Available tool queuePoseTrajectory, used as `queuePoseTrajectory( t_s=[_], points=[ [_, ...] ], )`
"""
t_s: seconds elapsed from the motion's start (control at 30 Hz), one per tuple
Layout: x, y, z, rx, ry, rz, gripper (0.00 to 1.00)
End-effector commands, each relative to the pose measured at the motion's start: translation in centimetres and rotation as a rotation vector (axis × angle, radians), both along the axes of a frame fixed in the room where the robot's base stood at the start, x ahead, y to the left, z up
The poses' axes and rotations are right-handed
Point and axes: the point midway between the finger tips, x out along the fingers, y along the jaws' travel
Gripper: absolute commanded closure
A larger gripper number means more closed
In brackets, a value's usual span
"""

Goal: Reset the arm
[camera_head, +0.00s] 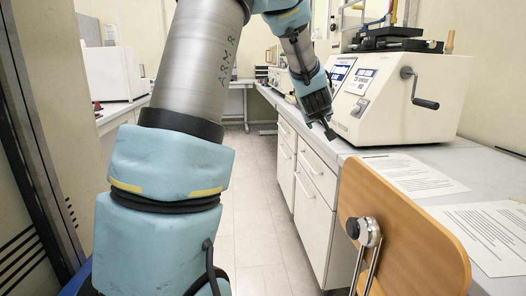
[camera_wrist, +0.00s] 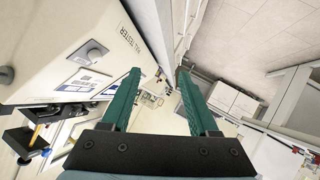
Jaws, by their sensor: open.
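My arm rises on the left of the head view and reaches over to the right. My gripper (camera_head: 321,122) hangs at its end, above the front edge of the counter and just left of the testing machine (camera_head: 407,98). In the wrist view the two green fingers of my gripper (camera_wrist: 160,100) are spread apart with nothing between them. The testing machine also shows in the wrist view (camera_wrist: 75,30), close on the left side of the fingers. I cannot tell whether the gripper touches anything, but a gap seems to show around it.
A wooden chair back (camera_head: 400,235) stands at the front right, by the counter (camera_head: 350,150). Printed sheets (camera_head: 412,175) lie on the counter. The machine's crank handle (camera_head: 424,102) sticks out to the right. White drawers (camera_head: 315,165) line the aisle. The tiled floor (camera_head: 255,200) in the aisle is clear.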

Motion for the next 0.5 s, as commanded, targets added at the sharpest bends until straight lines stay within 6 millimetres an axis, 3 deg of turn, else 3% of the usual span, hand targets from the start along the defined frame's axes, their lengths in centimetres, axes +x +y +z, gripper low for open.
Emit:
queuePoseTrajectory(
  t_s=[0.03, 0.1, 0.3, 0.5],
  points=[
    [-2.0, 3.1, -0.7, 0.06, 0.075, -0.026, 0.39],
    [-5.2, 6.6, -2.8, 0.139, 0.186, -0.069, 0.39],
    [-15.5, 15.7, -7.3, 0.318, 0.497, -0.152, 0.39],
    [-24.8, 21.9, -9.5, 0.426, 0.741, -0.198, 0.39]
  ],
)
